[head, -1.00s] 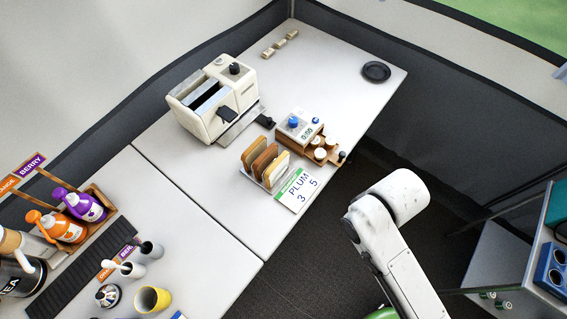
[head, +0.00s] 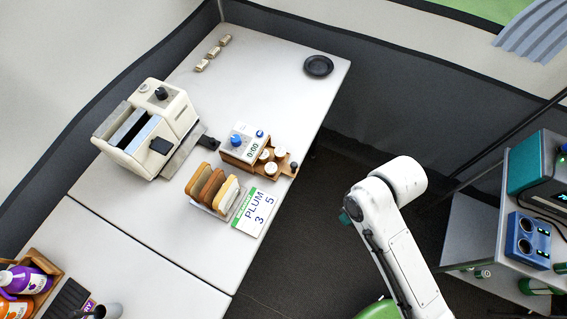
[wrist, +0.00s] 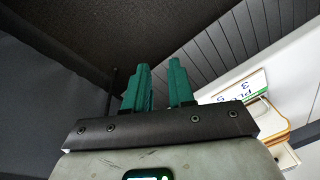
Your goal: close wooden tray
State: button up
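In the head view only a bit of green fingertip (head: 346,216) shows beside my arm, off the counter's right edge and apart from the tray. The tray is not clearly visible in the wrist view.
A toaster (head: 148,130) stands left, a dark plate (head: 318,66) behind. A shelf with blue equipment (head: 528,241) stands right.

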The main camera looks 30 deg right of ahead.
jog(key=o, duration=0.3)
jog(key=w+a+f+n+y+b, duration=0.1)
jog(key=w+f+y+b, duration=0.2)
jog(key=f, duration=0.3)
jog(key=shift+w+a+n+t, duration=0.15)
jog(key=shift+n+t, duration=0.25)
jog(key=w+f+n+t+y+b, duration=0.1)
jog(key=w, duration=0.1)
jog(key=w+f+n+t+y+b, duration=0.1)
jog(key=y+b, duration=0.1)
jog(key=w+n+t+y+b, duration=0.1)
jog(key=w+y+b, duration=0.1)
jog(key=shift+w+f, duration=0.3)
jog(key=shift+f, duration=0.1)
jog(key=n+t+y+b, duration=0.5)
jog(key=n+t, duration=0.1)
send_near(294, 164)
jog(key=p+x, duration=0.1)
jog(key=x, duration=0.9)
jog(key=shift+f, duration=0.15)
grip_shut()
